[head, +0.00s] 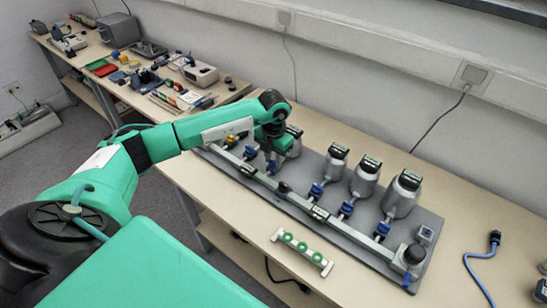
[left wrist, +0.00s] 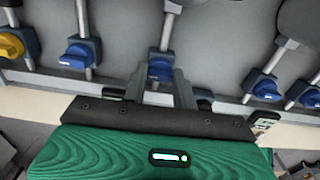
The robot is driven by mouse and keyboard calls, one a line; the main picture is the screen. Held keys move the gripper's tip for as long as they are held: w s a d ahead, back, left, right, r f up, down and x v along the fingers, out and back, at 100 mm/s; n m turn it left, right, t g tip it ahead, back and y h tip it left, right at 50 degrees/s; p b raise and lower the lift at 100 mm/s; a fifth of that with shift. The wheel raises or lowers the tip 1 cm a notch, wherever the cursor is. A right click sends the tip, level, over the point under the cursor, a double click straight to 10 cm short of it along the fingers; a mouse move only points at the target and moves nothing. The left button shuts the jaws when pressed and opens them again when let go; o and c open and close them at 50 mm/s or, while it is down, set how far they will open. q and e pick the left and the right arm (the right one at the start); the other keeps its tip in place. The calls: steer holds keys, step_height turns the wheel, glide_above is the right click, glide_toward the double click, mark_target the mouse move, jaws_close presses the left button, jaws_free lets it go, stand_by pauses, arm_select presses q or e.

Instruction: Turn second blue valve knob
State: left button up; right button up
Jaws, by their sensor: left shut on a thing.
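Blue valve knobs sit in a row on pipes along the grey panel (head: 330,215). My left gripper (head: 272,158) reaches down over the left half of the row. In the left wrist view, my left gripper (left wrist: 160,84) is shut on the second blue knob (left wrist: 160,68), with one finger on each side. The first blue knob (left wrist: 78,55) stands just left of it, and the yellow knob (left wrist: 11,45) is at the far left. Another blue knob (left wrist: 264,87) is to the right. In the head view the held knob is partly hidden by the gripper. My right gripper is not in view.
Metal canisters (head: 365,178) with dark tops stand behind the knobs. A rack with green rings (head: 302,246) lies in front of the panel. A blue-ended cable (head: 494,238) lies at the right. A second bench (head: 130,92) with tools and devices is at the back left.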

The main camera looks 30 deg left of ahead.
mark_target(273, 160)
arm_select(q)
steer(key=o, duration=1)
steer(key=shift+r, duration=0.15)
steer(key=shift+r, duration=0.35)
step_height(273, 160, up, 13)
steer(key=shift+f+b, duration=0.1)
steer(key=shift+b, duration=0.4)
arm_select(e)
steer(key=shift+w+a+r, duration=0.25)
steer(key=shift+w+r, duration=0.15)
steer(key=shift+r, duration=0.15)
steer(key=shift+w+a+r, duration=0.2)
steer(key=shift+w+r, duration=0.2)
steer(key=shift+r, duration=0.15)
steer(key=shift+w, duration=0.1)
